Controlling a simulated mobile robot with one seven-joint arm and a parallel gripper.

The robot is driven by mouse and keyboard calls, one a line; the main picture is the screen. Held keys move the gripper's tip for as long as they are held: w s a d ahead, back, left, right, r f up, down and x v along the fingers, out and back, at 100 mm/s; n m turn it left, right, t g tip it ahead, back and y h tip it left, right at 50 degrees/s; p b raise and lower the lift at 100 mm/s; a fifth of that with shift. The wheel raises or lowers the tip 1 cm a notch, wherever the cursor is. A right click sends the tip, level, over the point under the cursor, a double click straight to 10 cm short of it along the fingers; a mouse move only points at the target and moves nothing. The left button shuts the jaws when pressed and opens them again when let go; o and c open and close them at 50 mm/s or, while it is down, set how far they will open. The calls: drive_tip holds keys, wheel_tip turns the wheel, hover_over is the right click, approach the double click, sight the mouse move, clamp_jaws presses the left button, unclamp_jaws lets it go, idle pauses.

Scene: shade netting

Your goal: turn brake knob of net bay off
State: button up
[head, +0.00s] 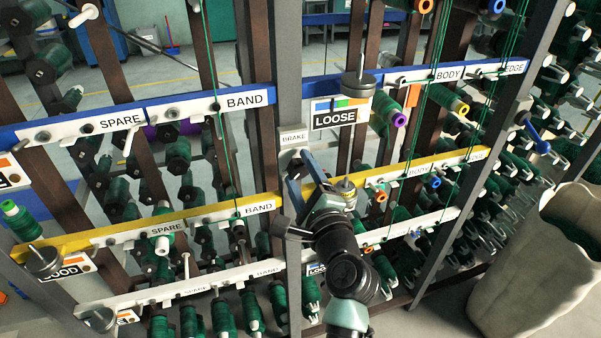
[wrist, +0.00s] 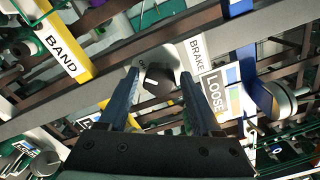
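The brake knob (wrist: 158,77) is a small dark block on a pale plate, fixed to the grey post. The plate (head: 287,158) also shows in the head view, just below a white BRAKE label (head: 293,137). In the wrist view the label (wrist: 197,48) is to the right of the knob. My gripper (wrist: 159,86) is open, with its two blue fingers on either side of the knob and visible gaps to it. In the head view my gripper (head: 296,165) reaches up to the plate and mostly hides the knob. I cannot tell how deep the fingertips are around it.
A LOOSE sign (head: 335,119) hangs just right of the post (head: 289,70). The blue rail (head: 190,104) and yellow rail (head: 130,226) carry labels and pegs. Green thread spools fill the rack. A large pale sack (head: 510,270) stands at the right.

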drive_tip(key=shift+o, duration=0.4)
drive_tip(key=shift+s+d, duration=0.1)
drive_tip(key=shift+s, duration=0.1)
drive_tip(key=b+v, duration=0.1)
drive_tip(key=v, duration=1.1)
drive_tip(key=shift+s+b, duration=0.3)
drive_tip(key=shift+b, duration=0.1)
